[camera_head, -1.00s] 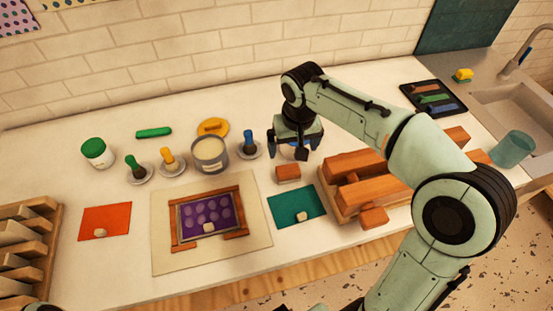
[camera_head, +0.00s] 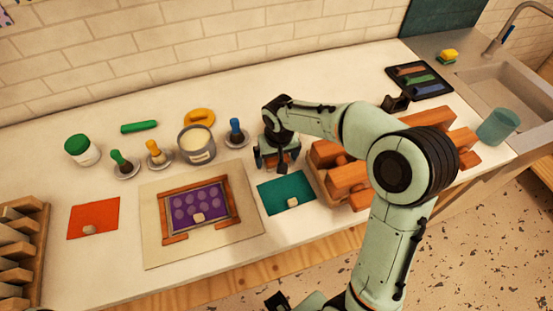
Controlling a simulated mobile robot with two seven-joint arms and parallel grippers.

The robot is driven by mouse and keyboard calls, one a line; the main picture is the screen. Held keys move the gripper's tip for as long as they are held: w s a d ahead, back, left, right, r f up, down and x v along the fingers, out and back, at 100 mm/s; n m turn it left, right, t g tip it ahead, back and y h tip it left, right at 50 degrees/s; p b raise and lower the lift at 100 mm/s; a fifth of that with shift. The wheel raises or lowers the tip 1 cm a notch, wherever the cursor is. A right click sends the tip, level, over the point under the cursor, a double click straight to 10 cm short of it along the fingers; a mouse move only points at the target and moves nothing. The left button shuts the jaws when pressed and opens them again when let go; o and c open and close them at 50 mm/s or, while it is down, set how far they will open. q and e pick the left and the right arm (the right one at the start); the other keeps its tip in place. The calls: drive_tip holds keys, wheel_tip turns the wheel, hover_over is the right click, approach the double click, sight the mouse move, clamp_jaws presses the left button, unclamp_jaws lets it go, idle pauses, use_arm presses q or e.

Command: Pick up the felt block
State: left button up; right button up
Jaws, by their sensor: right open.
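A small brown block (camera_head: 283,158), which I take to be the felt block, stands on the white counter just behind the teal card (camera_head: 287,193). Most of it is hidden by my right gripper. My right gripper (camera_head: 277,165) points down and is low over the block, with its fingers apart. Brown shows between the fingers; I cannot tell whether they touch it. I do not make out my left gripper.
A grey tin (camera_head: 197,146) and a blue-handled tool (camera_head: 235,130) stand to the left. A framed purple panel (camera_head: 200,204) lies on a beige mat (camera_head: 153,222).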

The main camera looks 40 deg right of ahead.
drive_tip(key=c, duration=1)
drive_tip(key=shift+c, duration=0.2)
use_arm(q)
drive_tip(key=w+r+p, duration=0.1)
drive_tip(key=r, duration=0.1)
drive_tip(key=w+r+p, duration=0.1)
drive_tip(key=p, duration=0.1)
drive_tip(key=shift+w+r, duration=0.2)
drive_tip(key=shift+r, duration=0.15)
use_arm(e)
wheel_tip(320, 180, up, 20)
drive_tip(key=shift+o, duration=1.4)
drive_tip(key=shift+c, duration=0.7)
drive_tip(key=shift+f, duration=0.15)
